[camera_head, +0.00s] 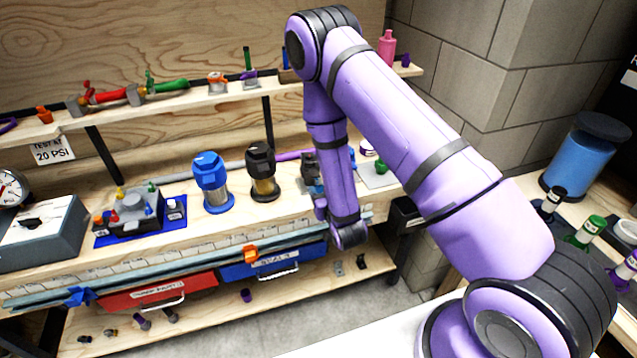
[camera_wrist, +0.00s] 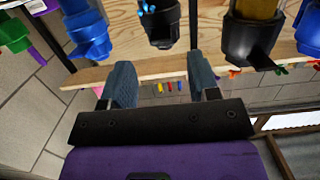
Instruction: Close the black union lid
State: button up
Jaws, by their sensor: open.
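In the wrist view my gripper (camera_wrist: 160,68) is open, with its two blue-grey fingers apart and nothing between them. A small black fitting (camera_wrist: 160,22) shows beyond the fingers, near the top edge and apart from them. It looks like the black union, but its lid's position cannot be told. In the head view a dark fitting (camera_head: 310,172), likely the same one, stands on the bench just left of my forearm, partly hidden by it. My fingers cannot be made out in the head view.
Left of it stand a black-topped filter (camera_head: 263,172) and a blue filter (camera_head: 212,183). A green-topped item (camera_head: 381,166) stands right of my forearm. An upper shelf (camera_head: 190,103) with tools runs above the bench. Red (camera_head: 160,292) and blue (camera_head: 262,265) drawers sit below.

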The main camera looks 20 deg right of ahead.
jog(key=shift+s+r, duration=0.2)
jog(key=shift+s, duration=1.6)
jog(key=w+d+r+m+g, duration=0.1)
jog(key=w+r+g, duration=0.1)
jog(key=r, duration=0.8)
jog(key=w+r+g, duration=0.2)
jog(key=r, duration=0.7)
jog(key=s+d+r+g, duration=0.15)
jog(key=s+r, duration=0.25)
jog(key=r, duration=0.4)
jog(key=s+d+r+g, duration=0.1)
jog(key=s+r+g, duration=0.1)
jog(key=s+r, duration=0.3)
jog(key=s+d+r+g, duration=0.1)
jog(key=s+r, duration=0.4)
jog(key=s, duration=0.9)
jog(key=s+d+r+n+g, duration=0.1)
jog(key=s+d+r+g, duration=0.1)
jog(key=s+r, duration=0.3)
jog(key=s, duration=0.4)
jog(key=shift+s+d+g, duration=0.15)
jog(key=shift+d+g, duration=0.05)
jog(key=shift+g, duration=0.15)
jog(key=shift+o, duration=0.4)
jog(key=shift+r, duration=0.1)
